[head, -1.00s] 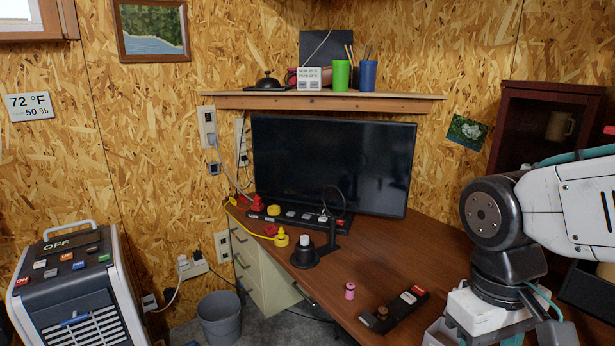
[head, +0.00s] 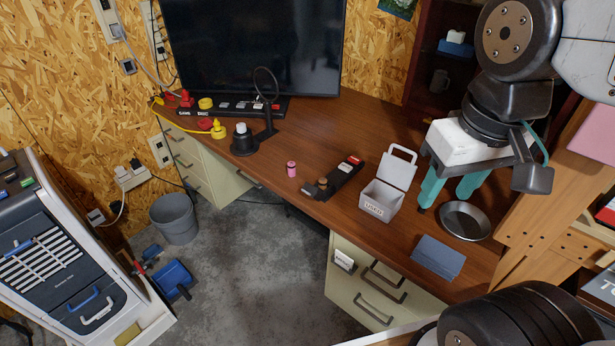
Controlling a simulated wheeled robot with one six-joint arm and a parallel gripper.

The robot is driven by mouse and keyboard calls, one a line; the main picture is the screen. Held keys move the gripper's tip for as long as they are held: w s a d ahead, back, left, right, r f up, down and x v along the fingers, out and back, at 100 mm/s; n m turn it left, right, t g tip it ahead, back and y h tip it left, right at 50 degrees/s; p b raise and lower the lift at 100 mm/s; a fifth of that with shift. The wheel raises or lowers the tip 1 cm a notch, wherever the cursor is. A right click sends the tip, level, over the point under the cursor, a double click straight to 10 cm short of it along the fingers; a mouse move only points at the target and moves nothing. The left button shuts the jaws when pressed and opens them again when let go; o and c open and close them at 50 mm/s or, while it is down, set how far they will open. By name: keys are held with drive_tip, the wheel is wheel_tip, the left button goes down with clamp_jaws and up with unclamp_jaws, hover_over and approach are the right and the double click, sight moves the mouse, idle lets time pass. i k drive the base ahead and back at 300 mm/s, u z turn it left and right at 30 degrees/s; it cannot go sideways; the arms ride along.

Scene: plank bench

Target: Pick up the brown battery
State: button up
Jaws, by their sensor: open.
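The brown battery (head: 322,184) appears as a small, short brown cylinder at the near left end of a black strip-like holder (head: 340,178) on the desk. It is too small to tell how deep it sits. A pink cylinder (head: 291,169) stands upright just left of the holder. My gripper (head: 446,197) has teal fingers pointing down, open and with nothing seen between them. It is over the right part of the desk, well right of the brown battery, with the white box between them.
A white open-lidded box (head: 382,200) labelled "USED" stands right of the holder. A round metal dish (head: 466,220) and a blue-grey block (head: 438,257) lie near my gripper. Desk (head: 330,130) behind the holder is clear.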

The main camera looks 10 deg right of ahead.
sight(322, 182)
drive_tip(key=z, duration=0.05)
drive_tip(key=k, duration=0.5)
drive_tip(key=u, duration=2.05)
drive_tip(key=i, duration=1.05)
drive_tip(key=z, duration=3.65)
